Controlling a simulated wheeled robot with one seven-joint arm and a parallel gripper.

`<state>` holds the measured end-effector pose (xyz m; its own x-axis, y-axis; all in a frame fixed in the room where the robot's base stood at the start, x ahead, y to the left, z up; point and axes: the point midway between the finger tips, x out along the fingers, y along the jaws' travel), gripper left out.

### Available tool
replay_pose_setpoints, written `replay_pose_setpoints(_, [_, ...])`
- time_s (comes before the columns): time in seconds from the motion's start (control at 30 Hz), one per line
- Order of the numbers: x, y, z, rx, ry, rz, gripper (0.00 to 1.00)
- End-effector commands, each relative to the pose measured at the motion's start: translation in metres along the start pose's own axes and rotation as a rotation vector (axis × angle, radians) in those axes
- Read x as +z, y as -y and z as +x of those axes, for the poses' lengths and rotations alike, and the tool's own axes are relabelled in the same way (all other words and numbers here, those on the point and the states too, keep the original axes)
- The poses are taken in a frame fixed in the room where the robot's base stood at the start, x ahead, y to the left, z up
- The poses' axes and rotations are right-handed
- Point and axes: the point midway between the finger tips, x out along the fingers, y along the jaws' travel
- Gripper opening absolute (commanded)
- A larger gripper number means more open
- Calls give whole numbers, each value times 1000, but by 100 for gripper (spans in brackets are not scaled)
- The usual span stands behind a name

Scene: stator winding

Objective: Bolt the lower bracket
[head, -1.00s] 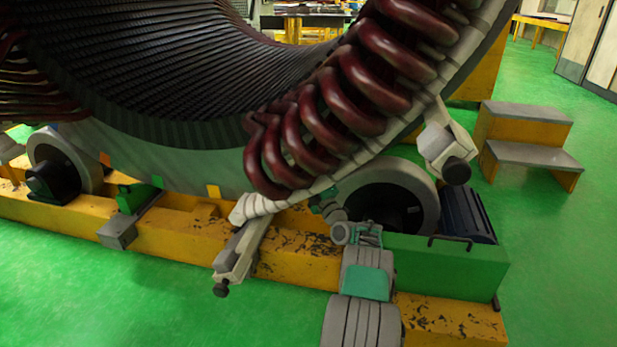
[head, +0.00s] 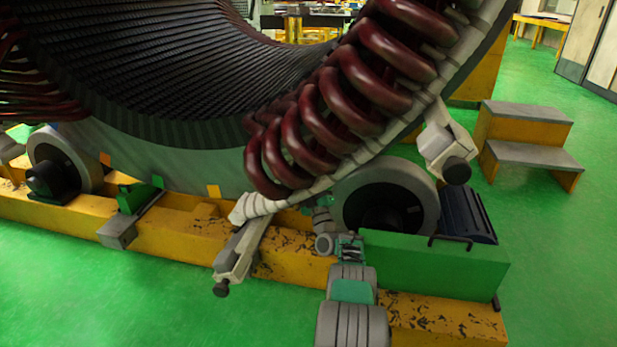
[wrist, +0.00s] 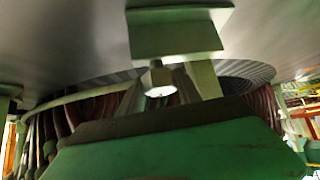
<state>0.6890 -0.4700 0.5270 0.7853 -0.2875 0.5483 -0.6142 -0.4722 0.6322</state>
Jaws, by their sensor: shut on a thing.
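The lower bracket (head: 240,252) is a pale grey arm with a dark round end, slanting down from the stator's lower rim in front of the yellow base beam. My gripper (head: 322,217) is to the right of the bracket's upper end, apart from it, partly hidden by my wrist and dim against the roller. In the wrist view my gripper (wrist: 162,82) shows green parts above and below. It is shut on a small metal bolt (wrist: 159,79) with a bright end. The bolt cannot be made out in the head view.
The maroon coils (head: 330,110) hang just above my gripper. A big roller (head: 425,195) and a green box (head: 435,262) are close on its right. Another grey bracket (head: 440,145) is higher up. Grey-topped steps (head: 530,140) stand at right. Green floor in front is clear.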

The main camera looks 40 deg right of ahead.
Motion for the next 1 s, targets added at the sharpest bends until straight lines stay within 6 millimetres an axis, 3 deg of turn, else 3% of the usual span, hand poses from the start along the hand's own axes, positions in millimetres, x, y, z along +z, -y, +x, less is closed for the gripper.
replay_pose_setpoints(0.17, [-1, 0, 2, -2, -3, 0, 0])
replay_pose_setpoints(0.2, [-2, 0, 2, -2, -3, 0, 41])
replay_pose_setpoints(0.47, [0, -1, 1, -1, -1, -1, 62])
replay_pose_setpoints(0.77, [0, -1, -4, -2, 1, -1, 62])
replay_pose_setpoints(1.0, [-1, -2, -48, -2, 3, 2, 62])
